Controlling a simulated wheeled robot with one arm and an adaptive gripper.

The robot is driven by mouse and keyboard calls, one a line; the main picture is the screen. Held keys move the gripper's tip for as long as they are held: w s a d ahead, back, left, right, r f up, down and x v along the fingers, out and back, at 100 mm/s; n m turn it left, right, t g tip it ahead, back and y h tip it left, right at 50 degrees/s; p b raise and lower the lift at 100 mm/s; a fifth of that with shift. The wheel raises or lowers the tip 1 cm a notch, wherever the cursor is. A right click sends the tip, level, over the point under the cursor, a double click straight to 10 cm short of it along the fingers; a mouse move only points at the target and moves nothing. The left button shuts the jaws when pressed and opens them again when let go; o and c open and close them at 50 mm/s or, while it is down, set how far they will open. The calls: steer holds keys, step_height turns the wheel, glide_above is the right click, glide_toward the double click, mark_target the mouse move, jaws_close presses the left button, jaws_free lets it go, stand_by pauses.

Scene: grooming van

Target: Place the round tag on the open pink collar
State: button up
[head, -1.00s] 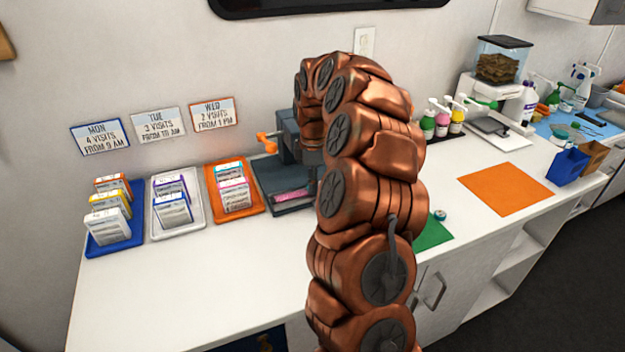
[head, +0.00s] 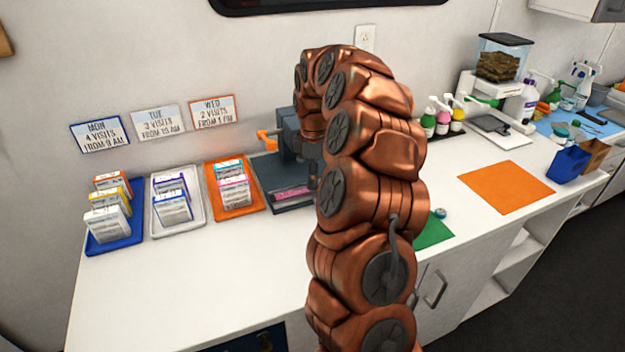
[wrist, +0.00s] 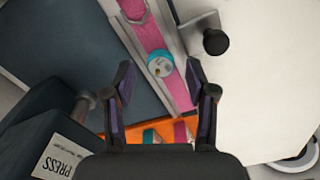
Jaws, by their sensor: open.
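The pink collar (head: 292,193) lies stretched out in the grey press (head: 291,160) on the counter. In the wrist view the pink collar (wrist: 179,88) runs diagonally along a pale channel. The round tag (wrist: 160,65), teal-rimmed with a pale middle, appears to lie on the collar, overlapping its left edge. My gripper (wrist: 160,75) is open, its two dark fingers apart on either side of the tag, neither visibly touching it. In the head view my arm hides the tag and most of my gripper.
The orange tray (head: 215,208) of boxes stands left of the press, with white and blue trays beyond. The press has a dark knob (wrist: 215,41) close to the right finger. A small round item (head: 440,213) sits on a green mat (head: 432,234). The front counter is clear.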

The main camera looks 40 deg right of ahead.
step_height(320, 180, up, 11)
steer(key=b, duration=0.2)
steer(key=shift+f, duration=0.15)
steer(key=shift+s+a, duration=0.1)
steer(key=shift+a, duration=0.05)
steer(key=s+a+m, duration=0.2)
steer(key=s+a, duration=0.4)
steer(key=a, duration=0.3)
steer(key=s+a+m, duration=0.1)
steer(key=s+a, duration=0.5)
steer(key=a, duration=0.4)
steer(key=s+a+f+m, duration=0.2)
steer(key=s+f, duration=0.1)
steer(key=s, duration=0.4)
steer(key=s+a+f+m+g, duration=0.1)
steer(key=s+a+f+m, duration=0.1)
steer(key=s, duration=0.6)
steer(key=s+a+f+m, duration=0.3)
steer(key=s+f, duration=0.1)
steer(key=s, duration=0.4)
steer(key=shift+m+g, duration=0.3)
steer(key=shift+g, duration=0.1)
